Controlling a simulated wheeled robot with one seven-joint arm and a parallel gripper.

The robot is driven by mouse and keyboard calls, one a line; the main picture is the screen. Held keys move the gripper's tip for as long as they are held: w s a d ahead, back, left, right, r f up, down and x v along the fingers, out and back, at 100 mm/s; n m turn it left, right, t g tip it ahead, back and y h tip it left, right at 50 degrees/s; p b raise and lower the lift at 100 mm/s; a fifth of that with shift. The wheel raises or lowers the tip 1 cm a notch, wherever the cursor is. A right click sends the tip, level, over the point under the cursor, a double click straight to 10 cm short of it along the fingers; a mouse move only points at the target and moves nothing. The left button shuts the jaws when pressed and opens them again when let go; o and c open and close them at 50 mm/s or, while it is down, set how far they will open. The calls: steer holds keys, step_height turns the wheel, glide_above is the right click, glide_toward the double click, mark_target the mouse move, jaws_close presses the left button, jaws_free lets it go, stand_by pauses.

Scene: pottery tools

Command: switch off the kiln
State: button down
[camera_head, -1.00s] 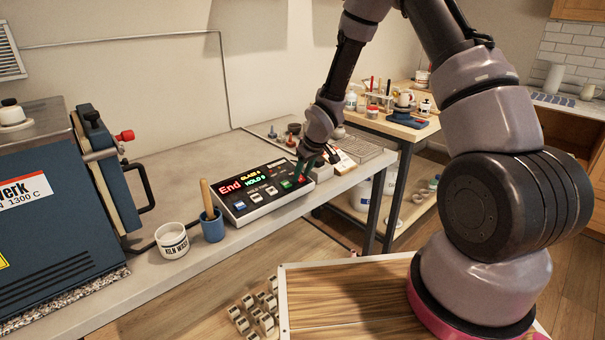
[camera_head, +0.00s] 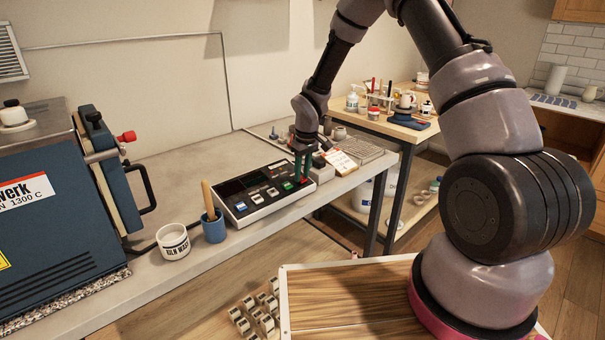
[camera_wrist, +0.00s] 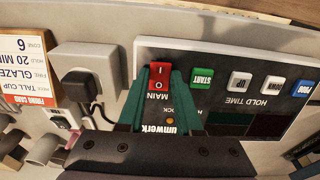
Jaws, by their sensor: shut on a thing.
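The blue kiln (camera_head: 60,235) stands at the left in the head view. Its control box (camera_head: 240,211) lies on the bench to the right, and its display (camera_head: 240,184) is dark. In the wrist view the box's face (camera_wrist: 232,60) shows a red MAIN rocker switch (camera_wrist: 159,77) marked I and O, beside a green START button (camera_wrist: 202,78). My gripper (camera_head: 301,178) points down at the box's right end. Its green fingers sit on either side of the red switch, closed on it. The fingers hide part of the panel.
A plug in a socket (camera_wrist: 85,75) and a firing card (camera_wrist: 22,62) lie beside the box. A blue cup with a wooden-handled tool (camera_head: 213,231) and a white kiln wash pot (camera_head: 173,241) stand left of it. The bench's front edge is close.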

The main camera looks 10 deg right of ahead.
steer(key=c, duration=0.6)
jaws_free()
steer(key=r, duration=0.7)
steer(key=s+d+r, duration=0.1)
steer(key=r, duration=0.2)
steer(key=shift+s+r, duration=0.1)
steer(key=shift+r, duration=0.25)
